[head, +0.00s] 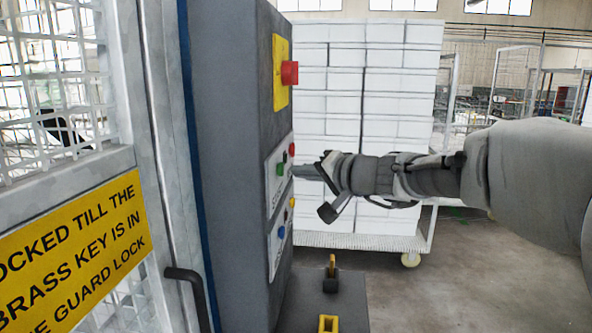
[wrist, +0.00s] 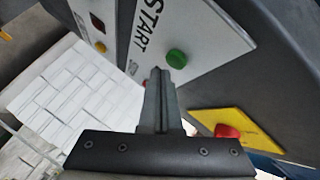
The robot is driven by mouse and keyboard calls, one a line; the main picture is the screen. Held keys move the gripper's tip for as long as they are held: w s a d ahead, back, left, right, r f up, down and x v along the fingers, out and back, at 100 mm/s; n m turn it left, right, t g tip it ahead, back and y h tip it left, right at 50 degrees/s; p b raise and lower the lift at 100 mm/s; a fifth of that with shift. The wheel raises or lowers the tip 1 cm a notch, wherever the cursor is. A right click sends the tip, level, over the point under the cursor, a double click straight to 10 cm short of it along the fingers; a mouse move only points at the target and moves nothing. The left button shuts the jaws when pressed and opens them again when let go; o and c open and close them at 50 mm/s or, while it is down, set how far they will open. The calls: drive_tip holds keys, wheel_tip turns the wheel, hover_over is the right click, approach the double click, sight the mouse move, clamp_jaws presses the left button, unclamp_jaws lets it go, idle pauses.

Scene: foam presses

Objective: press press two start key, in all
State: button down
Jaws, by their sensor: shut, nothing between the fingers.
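A green button (wrist: 177,59) sits beside the word START on a white plate (wrist: 208,32) in the wrist view. In the head view the green button (head: 280,169) is on the side of a grey control box (head: 238,130). My gripper (head: 296,171) is shut and empty, its tips close to this plate. In the wrist view my gripper (wrist: 160,72) points at the plate with its tips just beside the green button; I cannot tell whether they touch anything. A red button (wrist: 147,84) is partly hidden behind the fingers. No press number is readable.
A red mushroom button (head: 290,73) on a yellow plate is above. A lower plate (head: 278,245) carries more small controls. A yellow-handled item (head: 332,268) stands on a dark ledge below. A mesh guard door (head: 60,170) is left. White blocks (head: 365,85) fill a trolley behind.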

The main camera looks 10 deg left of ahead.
drive_tip(key=shift+a, duration=0.1)
idle(0.4)
drive_tip(key=shift+a+b, duration=0.35)
drive_tip(key=shift+b, duration=0.15)
